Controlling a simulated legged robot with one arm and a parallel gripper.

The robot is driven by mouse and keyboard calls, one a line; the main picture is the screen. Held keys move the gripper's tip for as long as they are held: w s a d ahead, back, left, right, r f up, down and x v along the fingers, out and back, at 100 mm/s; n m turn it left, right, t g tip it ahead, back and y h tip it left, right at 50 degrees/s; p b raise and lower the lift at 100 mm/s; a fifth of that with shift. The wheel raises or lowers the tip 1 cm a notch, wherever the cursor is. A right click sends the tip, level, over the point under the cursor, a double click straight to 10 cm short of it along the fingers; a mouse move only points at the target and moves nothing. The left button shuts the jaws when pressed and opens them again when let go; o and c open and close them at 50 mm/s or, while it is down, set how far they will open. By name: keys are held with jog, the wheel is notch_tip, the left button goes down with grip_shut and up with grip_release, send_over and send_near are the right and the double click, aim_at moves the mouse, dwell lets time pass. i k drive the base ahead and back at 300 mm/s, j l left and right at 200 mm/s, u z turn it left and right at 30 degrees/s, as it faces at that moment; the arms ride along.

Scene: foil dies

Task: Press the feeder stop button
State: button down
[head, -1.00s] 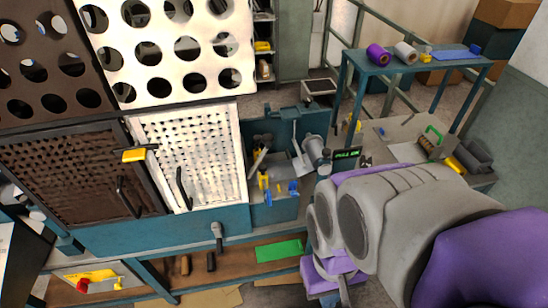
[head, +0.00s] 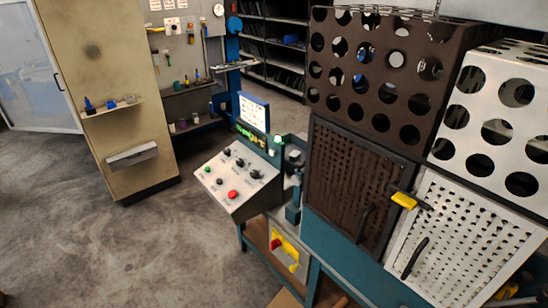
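A control console (head: 212,192) with a pale sloping panel stands left of the machine in the head view. A red round button (head: 233,194) sits near the panel's lower edge, and a small green button (head: 207,169) at its left side. Several black knobs (head: 255,174) are spread over the panel. The labels are too small to read, so I cannot tell which control is the feeder stop. A small screen (head: 253,111) stands behind the panel. My gripper and arm are not in view.
The machine has a brown perforated guard (head: 350,190) and a white one (head: 470,245) to the right. A red and yellow switch (head: 284,246) is below the console. A tan cabinet (head: 115,95) stands at the left. The grey floor (head: 120,245) before the console is clear.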

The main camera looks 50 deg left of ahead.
aim_at(232, 194)
jog(key=u, duration=1.95)
